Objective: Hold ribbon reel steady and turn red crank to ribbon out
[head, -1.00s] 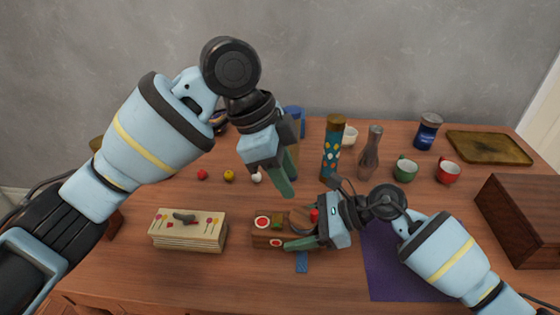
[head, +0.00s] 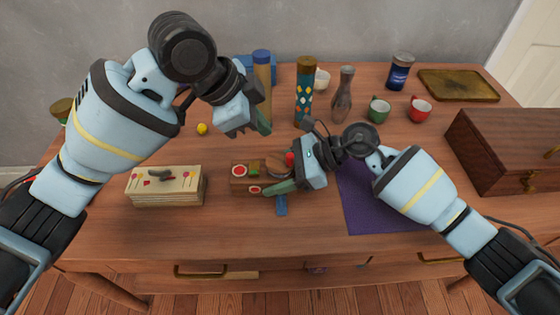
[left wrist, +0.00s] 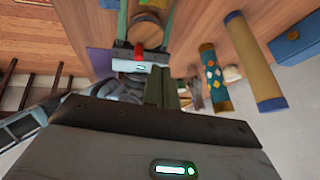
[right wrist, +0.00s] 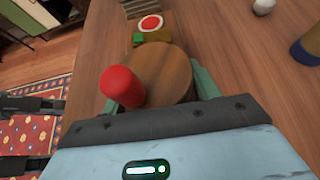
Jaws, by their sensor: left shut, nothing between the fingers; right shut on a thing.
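The ribbon reel (head: 240,185) is a small wooden block with red-and-white round marks, a round wooden disc (right wrist: 165,70) on top and a red crank knob (right wrist: 122,87). The knob also shows in the head view (head: 290,158). A blue ribbon (head: 281,206) sticks out at its front. My right gripper (head: 283,177) is shut on the reel from the right, with green fingers on either side of the disc in the right wrist view. My left gripper (head: 264,123) is shut and empty, above and behind the reel, apart from the knob.
A cream box (head: 165,190) stands left of the reel. Patterned (head: 305,95) and tan (head: 262,85) cylinders, a grey bottle (head: 343,95) and cups (head: 379,110) stand behind. A purple mat (head: 375,205) and wooden chest (head: 505,150) lie right. The front of the table is clear.

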